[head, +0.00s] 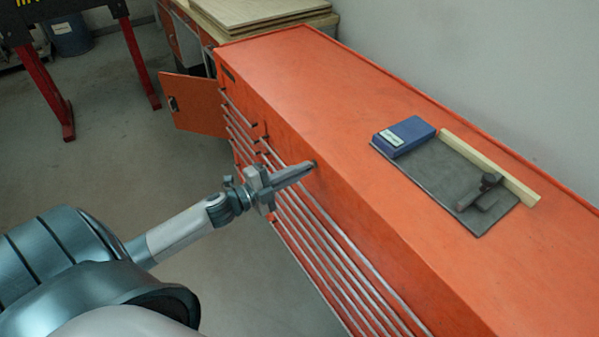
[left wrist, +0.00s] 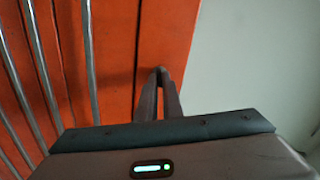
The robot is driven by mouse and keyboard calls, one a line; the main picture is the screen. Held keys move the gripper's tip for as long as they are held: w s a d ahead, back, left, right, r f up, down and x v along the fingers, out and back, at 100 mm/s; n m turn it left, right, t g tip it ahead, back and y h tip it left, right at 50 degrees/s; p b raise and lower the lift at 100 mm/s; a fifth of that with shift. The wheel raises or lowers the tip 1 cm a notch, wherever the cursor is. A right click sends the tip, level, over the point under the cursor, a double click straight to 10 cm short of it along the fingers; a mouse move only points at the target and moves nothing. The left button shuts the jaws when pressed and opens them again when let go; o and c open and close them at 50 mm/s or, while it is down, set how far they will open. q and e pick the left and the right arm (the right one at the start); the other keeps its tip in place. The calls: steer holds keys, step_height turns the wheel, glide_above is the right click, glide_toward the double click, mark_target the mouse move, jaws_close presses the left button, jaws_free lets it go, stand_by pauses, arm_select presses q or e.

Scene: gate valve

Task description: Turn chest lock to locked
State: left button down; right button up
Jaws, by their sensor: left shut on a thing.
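The orange tool chest (head: 300,95) runs from the back left to the front right in the head view. Its front has long silver drawer rails, which also show in the left wrist view (left wrist: 92,60). My left gripper (head: 312,165) reaches the upper front face of the chest, just below the top edge. Its fingertips (left wrist: 161,72) are together against the orange face in the left wrist view. They are closed on the small chest lock, which they mostly hide, so its turn position cannot be read. My right gripper is out of view.
On the chest top lie a grey mat (head: 430,165), a blue box (head: 404,135), a wooden strip (head: 490,165) and a dark metal tool (head: 480,191). An orange cabinet door (head: 195,103) stands open beyond the chest.

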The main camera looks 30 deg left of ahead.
arm_select(q)
steer(key=shift+f+m+b, duration=0.1)
steer(key=shift+m+b, duration=0.3)
steer(key=shift+m, duration=1.2)
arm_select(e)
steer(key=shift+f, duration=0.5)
arm_select(q)
steer(key=c, duration=1.9)
jaws_free()
steer(key=shift+s, duration=0.15)
